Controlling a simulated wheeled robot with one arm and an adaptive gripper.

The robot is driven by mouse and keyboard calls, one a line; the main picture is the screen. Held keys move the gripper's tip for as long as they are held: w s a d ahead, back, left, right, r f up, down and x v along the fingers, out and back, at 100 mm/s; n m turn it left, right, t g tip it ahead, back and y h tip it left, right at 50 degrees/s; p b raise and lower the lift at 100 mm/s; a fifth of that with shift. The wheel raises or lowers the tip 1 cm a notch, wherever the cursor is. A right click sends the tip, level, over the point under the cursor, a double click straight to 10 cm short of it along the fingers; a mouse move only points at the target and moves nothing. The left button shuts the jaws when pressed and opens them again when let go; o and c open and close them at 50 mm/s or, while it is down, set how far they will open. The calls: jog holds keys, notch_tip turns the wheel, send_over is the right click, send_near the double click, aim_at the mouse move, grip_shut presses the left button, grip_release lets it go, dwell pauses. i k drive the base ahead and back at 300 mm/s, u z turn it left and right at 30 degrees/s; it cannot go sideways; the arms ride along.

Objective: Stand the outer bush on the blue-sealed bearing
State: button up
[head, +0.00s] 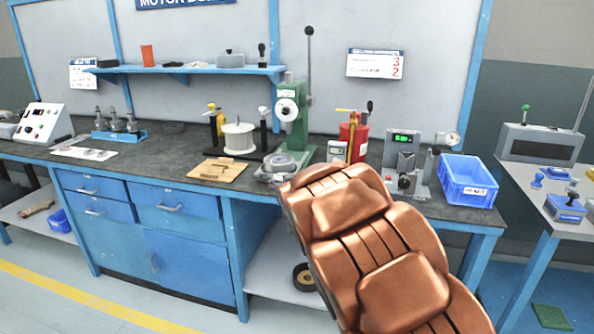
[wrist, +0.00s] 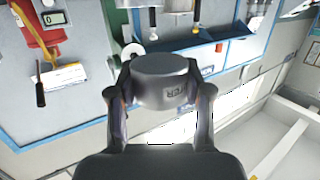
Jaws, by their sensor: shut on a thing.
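In the wrist view my gripper (wrist: 158,92) is shut on a dark grey, short cylinder, the outer bush (wrist: 162,70). Its side carries lettering, partly readable as "TER". The two fingers grip it from left and right, and it is held clear of the surfaces behind it. In the head view my copper-coloured arm covers the front right, and neither the gripper nor the bush shows. I cannot make out the blue-sealed bearing in either view. A green arbor press (head: 292,115) with a round grey base stands mid-bench.
A red cylinder (head: 352,137), a test device with a green display (head: 403,140) and a blue bin (head: 468,180) stand to the right. The dark benchtop (head: 150,160) has free room at left.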

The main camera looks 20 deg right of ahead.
aim_at(277, 158)
jog(key=z, duration=0.85)
jog(key=k, duration=1.1)
jog(key=z, duration=0.65)
jog(key=i, duration=1.4)
jog(key=u, duration=1.4)
jog(key=i, duration=0.75)
jog(key=u, duration=1.15)
jog(key=i, duration=0.35)
jog(key=u, duration=0.35)
